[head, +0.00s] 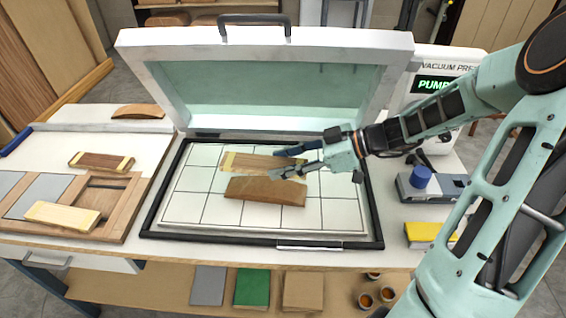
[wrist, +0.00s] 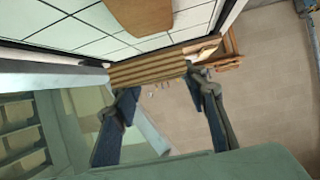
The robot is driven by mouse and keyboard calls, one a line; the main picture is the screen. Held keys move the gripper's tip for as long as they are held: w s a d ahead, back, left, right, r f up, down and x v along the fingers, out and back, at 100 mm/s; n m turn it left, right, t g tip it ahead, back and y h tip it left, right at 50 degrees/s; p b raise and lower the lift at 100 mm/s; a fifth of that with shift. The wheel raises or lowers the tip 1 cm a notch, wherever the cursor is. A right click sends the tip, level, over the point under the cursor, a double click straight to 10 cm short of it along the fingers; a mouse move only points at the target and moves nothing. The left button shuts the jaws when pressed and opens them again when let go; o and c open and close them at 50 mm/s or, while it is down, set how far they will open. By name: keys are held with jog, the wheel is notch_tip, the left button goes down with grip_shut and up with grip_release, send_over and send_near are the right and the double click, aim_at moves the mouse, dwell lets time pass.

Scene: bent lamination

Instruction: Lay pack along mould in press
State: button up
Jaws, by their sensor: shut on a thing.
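The pack (head: 248,161) is a layered strip of brown wood with a pale yellow end. My gripper (head: 283,162) is shut on its right part in the head view and holds it over the press bed. In the wrist view the pack's striped edge (wrist: 147,70) shows at the fingertips (wrist: 165,88). The mould (head: 262,191) is a brown block with a curved top, lying on the white gridded bed of the press (head: 200,210). The pack is just behind the mould in the head view, apart from its top. The mould also shows in the wrist view (wrist: 140,14).
The press lid (head: 262,92) stands open behind the bed. A black frame (head: 160,205) rims the bed. Left are another yellow-ended strip (head: 100,161), a pale block (head: 62,214) and a curved block (head: 138,111). Right are the pump unit (head: 435,85) and a blue-capped box (head: 422,178).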

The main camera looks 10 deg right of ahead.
aim_at(273, 187)
jog(key=shift+f+b, duration=1.35)
jog(key=shift+f, duration=1.45)
jog(key=shift+b, duration=0.35)
jog(key=shift+s+d+f+b, duration=0.1)
jog(key=shift+s+f+b, duration=0.05)
jog(key=shift+f+b, duration=0.85)
jog(key=o, duration=1.3)
jog(key=shift+d, duration=0.1)
jog(key=v, duration=1.2)
jog(key=shift+r, duration=0.3)
